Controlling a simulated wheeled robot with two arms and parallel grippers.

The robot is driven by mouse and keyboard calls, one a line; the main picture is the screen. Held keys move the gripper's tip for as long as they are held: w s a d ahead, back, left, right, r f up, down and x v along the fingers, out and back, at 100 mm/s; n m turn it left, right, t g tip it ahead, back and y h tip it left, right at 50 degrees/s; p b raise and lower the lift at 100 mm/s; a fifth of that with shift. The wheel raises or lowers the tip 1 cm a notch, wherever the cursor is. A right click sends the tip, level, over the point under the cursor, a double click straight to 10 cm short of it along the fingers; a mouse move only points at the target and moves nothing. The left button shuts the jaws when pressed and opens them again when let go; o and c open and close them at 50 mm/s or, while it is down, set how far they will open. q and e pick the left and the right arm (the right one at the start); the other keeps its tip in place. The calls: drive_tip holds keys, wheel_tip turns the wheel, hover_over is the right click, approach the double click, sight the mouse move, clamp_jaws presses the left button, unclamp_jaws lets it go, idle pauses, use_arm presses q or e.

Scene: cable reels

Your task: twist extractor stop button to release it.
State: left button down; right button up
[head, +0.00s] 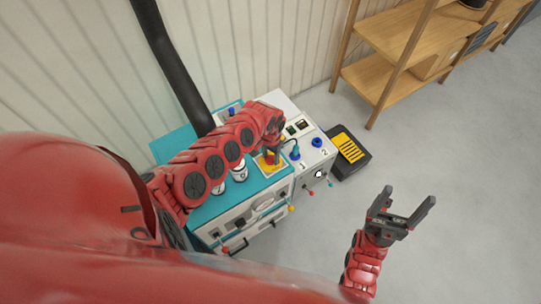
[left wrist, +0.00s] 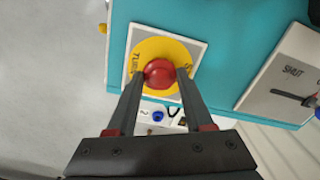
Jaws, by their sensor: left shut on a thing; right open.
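The stop button is a red round knob (left wrist: 159,73) on a yellow disc with lettering, set on a white square plate (left wrist: 196,50). In the head view its yellow plate (head: 262,168) shows on the teal-topped machine, with the knob largely hidden by my left gripper. My left gripper (head: 272,158) reaches down over the plate. In the left wrist view its two fingers (left wrist: 160,82) stand on either side of the red knob, shut on it. My right gripper (head: 402,212) is open and empty over the floor at the right.
The teal machine top (head: 208,211) also carries white canisters (head: 239,172). A white unit with blue knobs (head: 317,142) adjoins it. A black hose (head: 178,65) rises behind. A black-and-yellow pedal (head: 347,147) lies on the floor. A wooden shelf (head: 376,75) stands at the back right.

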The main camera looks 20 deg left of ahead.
use_arm(q)
drive_tip(key=shift+a+m, duration=0.1)
drive_tip(key=shift+m, duration=1)
drive_tip(key=shift+m+b, duration=0.65)
drive_tip(key=shift+m, duration=1.65)
drive_tip(key=shift+c, duration=1.4)
unclamp_jaws()
wheel_tip(320, 180, up, 18)
drive_tip(key=p, duration=0.7)
drive_tip(key=shift+f, duration=0.25)
